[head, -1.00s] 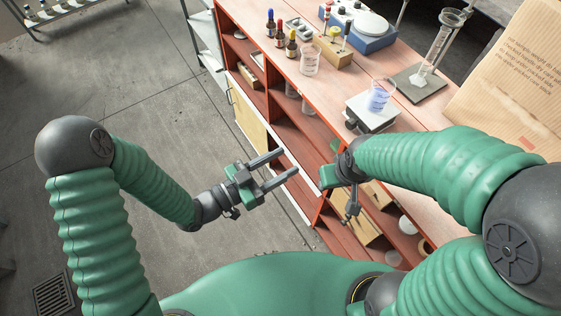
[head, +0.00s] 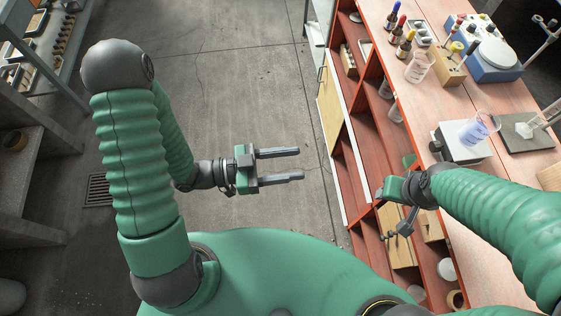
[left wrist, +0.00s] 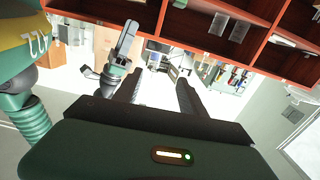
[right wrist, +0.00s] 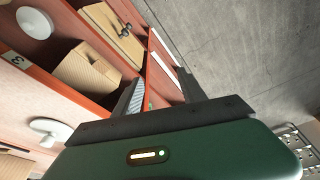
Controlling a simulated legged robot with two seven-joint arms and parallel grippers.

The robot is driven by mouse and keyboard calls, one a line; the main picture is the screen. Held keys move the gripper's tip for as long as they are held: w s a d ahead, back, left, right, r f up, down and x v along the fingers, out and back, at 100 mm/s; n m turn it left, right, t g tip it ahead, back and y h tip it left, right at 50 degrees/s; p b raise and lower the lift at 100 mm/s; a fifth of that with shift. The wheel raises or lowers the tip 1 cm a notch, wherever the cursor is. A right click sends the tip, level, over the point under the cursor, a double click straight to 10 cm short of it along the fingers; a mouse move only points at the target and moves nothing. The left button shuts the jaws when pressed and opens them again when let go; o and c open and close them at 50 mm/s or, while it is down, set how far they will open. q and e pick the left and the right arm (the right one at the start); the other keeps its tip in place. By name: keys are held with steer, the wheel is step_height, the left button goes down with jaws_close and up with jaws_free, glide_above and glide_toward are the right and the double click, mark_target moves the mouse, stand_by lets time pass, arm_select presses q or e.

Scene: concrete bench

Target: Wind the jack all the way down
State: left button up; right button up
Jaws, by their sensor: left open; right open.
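The jack (head: 465,152) stands on the bench top at the right of the head view, with a pale flat top plate and a dark knob (head: 435,146) on its left side. A beaker of bluish liquid (head: 474,131) stands on the plate. How high the jack is cannot be read from above. My left gripper (head: 300,163) is open and empty over the floor, well left of the bench. My right gripper (head: 396,208) is open and empty beside the bench's shelf front, below and left of the jack. The jack cannot be made out in either wrist view.
An empty beaker (head: 419,67), dropper bottles (head: 398,30) and a blue instrument (head: 494,60) stand farther back on the bench. A dark plate with a tilted glass cylinder (head: 524,132) is right of the jack. Open red shelves (head: 372,150) face me. The floor between is clear.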

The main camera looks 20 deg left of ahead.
arm_select(q)
steer(key=shift+v, duration=1.15)
